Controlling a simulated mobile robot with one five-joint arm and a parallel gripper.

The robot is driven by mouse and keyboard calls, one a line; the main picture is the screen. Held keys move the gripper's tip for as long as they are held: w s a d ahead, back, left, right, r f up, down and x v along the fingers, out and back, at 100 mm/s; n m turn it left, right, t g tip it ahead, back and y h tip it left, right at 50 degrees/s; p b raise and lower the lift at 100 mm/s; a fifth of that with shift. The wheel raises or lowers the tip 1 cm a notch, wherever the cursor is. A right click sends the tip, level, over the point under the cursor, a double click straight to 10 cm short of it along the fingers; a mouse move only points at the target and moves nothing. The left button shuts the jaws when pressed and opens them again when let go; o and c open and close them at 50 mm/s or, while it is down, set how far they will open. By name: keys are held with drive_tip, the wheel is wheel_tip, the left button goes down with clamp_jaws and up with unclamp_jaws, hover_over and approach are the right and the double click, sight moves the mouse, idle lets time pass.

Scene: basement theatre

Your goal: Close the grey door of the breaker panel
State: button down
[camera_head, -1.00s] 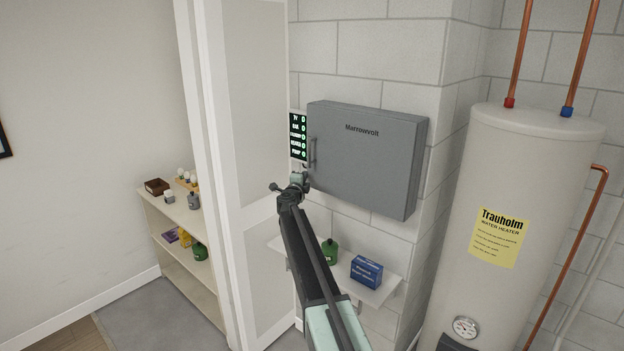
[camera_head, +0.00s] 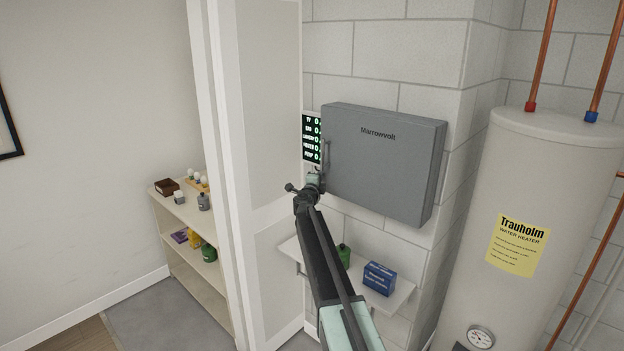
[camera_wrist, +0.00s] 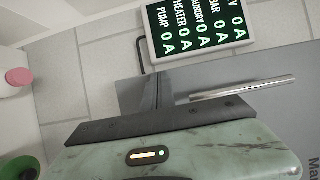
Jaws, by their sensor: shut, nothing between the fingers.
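The grey breaker panel door (camera_head: 385,160), marked Marrowvolt, faces me on the block wall. It looks flush with its box, and I see no gap, though my gripper hides its lower left corner. Its bar handle (camera_head: 326,158) stands upright near the left edge. In the wrist view the handle (camera_wrist: 243,88) lies just beyond my gripper, beside the grey door face (camera_wrist: 285,115). My gripper (camera_head: 315,174) is shut and empty at the door's lower left corner, below the handle. In the wrist view its dark fingers (camera_wrist: 160,122) are together; I cannot tell whether they touch the door.
A lit readout (camera_head: 311,137) hangs left of the panel. Below is a wall shelf (camera_head: 392,298) with a blue box (camera_head: 379,278) and a green bottle (camera_head: 343,256). A white door (camera_head: 258,130) stands close left, the water heater (camera_head: 540,180) right.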

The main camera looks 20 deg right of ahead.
drive_tip(key=s+a+f+n+t+y, duration=0.1)
drive_tip(key=s+a+n+y, duration=0.7)
drive_tip(key=a, duration=0.5)
drive_tip(key=s+a+f+n+t+y, duration=0.1)
drive_tip(key=s+a+n+y, duration=0.2)
drive_tip(key=s+a+n, duration=0.8)
drive_tip(key=s+a+f+n+g+y, duration=0.1)
drive_tip(key=s+a+f+n+g, duration=0.15)
drive_tip(key=s+f+g, duration=0.45)
drive_tip(key=s+a+f+n+g+y, duration=0.1)
drive_tip(key=s+a+f+n+g, duration=0.2)
drive_tip(key=s+f, duration=0.8)
drive_tip(key=s+d+f+g+h, duration=0.1)
drive_tip(key=s+d+f+g, duration=0.1)
drive_tip(key=s, duration=0.6)
drive_tip(key=s+d+f+g+h, duration=0.2)
drive_tip(key=s+g, duration=0.3)
drive_tip(key=s, duration=0.3)
drive_tip(key=shift+d, duration=0.55)
drive_tip(key=shift+w+d, duration=0.1)
